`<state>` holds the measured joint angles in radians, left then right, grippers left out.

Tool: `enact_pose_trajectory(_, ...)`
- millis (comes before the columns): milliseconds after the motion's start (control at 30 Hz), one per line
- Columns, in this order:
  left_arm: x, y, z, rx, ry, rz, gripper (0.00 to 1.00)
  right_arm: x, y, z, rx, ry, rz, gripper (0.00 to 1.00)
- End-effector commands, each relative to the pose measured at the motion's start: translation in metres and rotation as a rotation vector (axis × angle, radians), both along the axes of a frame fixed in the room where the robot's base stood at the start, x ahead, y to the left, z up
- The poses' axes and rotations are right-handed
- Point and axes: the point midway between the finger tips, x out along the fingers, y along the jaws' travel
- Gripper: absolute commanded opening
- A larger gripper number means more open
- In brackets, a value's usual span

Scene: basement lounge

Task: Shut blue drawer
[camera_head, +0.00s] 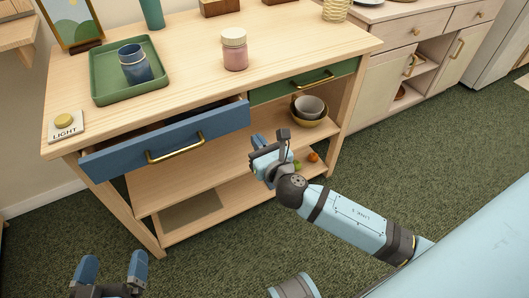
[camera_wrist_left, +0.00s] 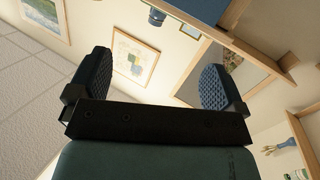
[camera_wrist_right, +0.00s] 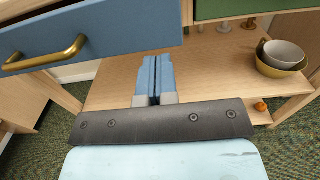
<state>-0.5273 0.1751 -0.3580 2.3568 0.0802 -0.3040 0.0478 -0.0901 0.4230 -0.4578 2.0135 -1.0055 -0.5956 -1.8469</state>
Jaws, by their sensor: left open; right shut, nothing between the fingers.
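The blue drawer (camera_head: 168,140) with a brass handle (camera_head: 176,149) is pulled partly out of the wooden sideboard, at the left beside a green drawer (camera_head: 304,82) that is shut. In the right wrist view the blue drawer front (camera_wrist_right: 95,30) fills the upper left. My right gripper (camera_head: 270,152) is shut and empty, just right of and below the blue drawer's right end. In the right wrist view its fingertips (camera_wrist_right: 155,62) are near the drawer's lower right edge; I cannot tell whether they touch. My left gripper (camera_head: 111,264) is open and empty, low at the left, away from the drawer.
On the sideboard top (camera_head: 190,75) are a green tray (camera_head: 103,92) with a blue mug, a pink jar (camera_head: 234,54) and a LIGHT button (camera_head: 65,123). Stacked bowls (camera_head: 308,110) sit on the shelf below the green drawer. Green carpet in front is open.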

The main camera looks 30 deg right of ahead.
Motion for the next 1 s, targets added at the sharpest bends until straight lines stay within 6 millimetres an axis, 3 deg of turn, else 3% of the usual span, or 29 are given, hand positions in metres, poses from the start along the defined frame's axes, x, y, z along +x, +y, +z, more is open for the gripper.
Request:
enact_pose_trajectory(200, 0.001, -0.006, 0.013, -0.043, -0.069, -0.015, 0.97, 0.046, 0.0, -0.001, 0.001, -0.002, 0.0, 0.0)
enact_pose_trajectory(400, 0.0, -0.011, 0.027, -0.083, -0.129, -0.03, 0.97, 0.072, 0.0, -0.002, 0.002, 0.001, 0.0, 0.0)
enact_pose_trajectory(900, -0.001, -0.012, 0.036, -0.101, -0.158, -0.036, 0.97, 0.081, 0.0, 0.0, 0.001, 0.001, 0.001, 0.0)
enact_pose_trajectory(1000, -0.001, -0.011, 0.04, -0.091, -0.151, -0.035, 0.97, 0.092, 0.0, 0.002, 0.001, 0.001, -0.001, 0.0)
